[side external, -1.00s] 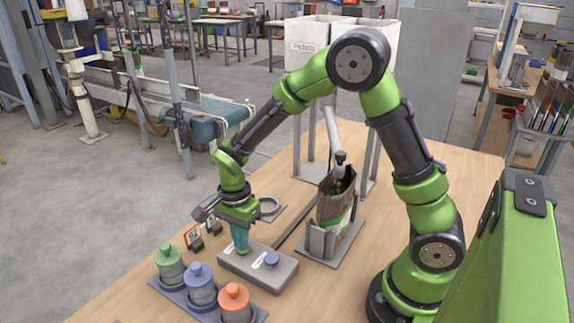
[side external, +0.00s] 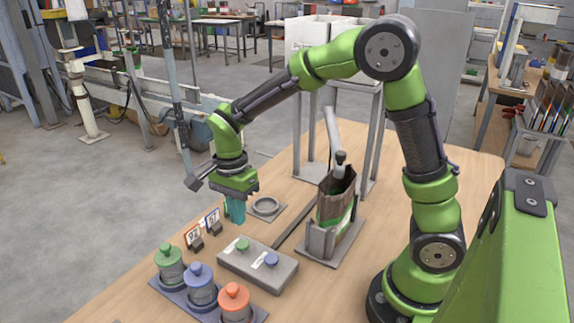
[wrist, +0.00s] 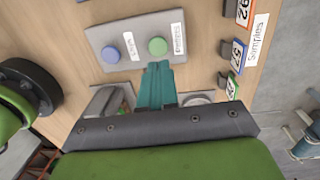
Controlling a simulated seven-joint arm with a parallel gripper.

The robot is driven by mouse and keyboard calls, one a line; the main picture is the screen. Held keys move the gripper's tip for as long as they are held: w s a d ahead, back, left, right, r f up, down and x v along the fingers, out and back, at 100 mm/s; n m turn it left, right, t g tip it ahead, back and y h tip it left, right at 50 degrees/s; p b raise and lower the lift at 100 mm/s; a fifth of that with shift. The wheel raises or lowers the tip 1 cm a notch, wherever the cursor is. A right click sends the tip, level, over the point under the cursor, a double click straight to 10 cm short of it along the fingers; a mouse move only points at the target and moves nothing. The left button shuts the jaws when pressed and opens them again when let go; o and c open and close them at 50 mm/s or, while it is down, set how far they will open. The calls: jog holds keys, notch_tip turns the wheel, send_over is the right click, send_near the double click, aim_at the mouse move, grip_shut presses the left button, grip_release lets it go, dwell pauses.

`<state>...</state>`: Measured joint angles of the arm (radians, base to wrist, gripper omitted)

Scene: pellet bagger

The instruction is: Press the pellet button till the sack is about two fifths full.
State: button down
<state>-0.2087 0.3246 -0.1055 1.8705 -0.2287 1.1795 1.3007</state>
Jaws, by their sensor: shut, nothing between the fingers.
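The button box (side external: 257,268) on the table has a green button (side external: 242,245) and a blue button (side external: 271,260). In the wrist view, the label by the green button (wrist: 158,47) appears to read "Pellets"; the label by the blue button (wrist: 111,53) is hard to read. My gripper (side external: 236,221) is shut and empty, its teal fingers raised just behind the box and apart from the green button. The brown, green and white sack (side external: 335,205) stands upright in a grey holder (side external: 320,242) under the spout (side external: 340,160). Its fill level cannot be made out.
Green, blue and orange-topped jars (side external: 201,288) stand in a rack in front of the box. Small number cards (side external: 194,236) stand to its left. A grey ring (side external: 266,205) lies behind my gripper. White bins (side external: 305,35) sit on a frame at the back.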

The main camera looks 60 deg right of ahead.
notch_tip(320, 180, up, 7)
jog(key=shift+w+d, duration=0.15)
jog(key=shift+w, duration=0.1)
jog(key=s+d+r+n+t, duration=0.1)
jog(key=s+r+n+t, duration=0.2)
jog(key=s+n, duration=0.4)
jog(key=s+d+r+n+t+y, duration=0.1)
jog(key=s+r+n+t, duration=0.2)
jog(key=s+n, duration=0.4)
jog(key=shift+s+t+y, duration=0.3)
jog(key=shift+s+t, duration=0.05)
jog(key=shift+t, duration=0.55)
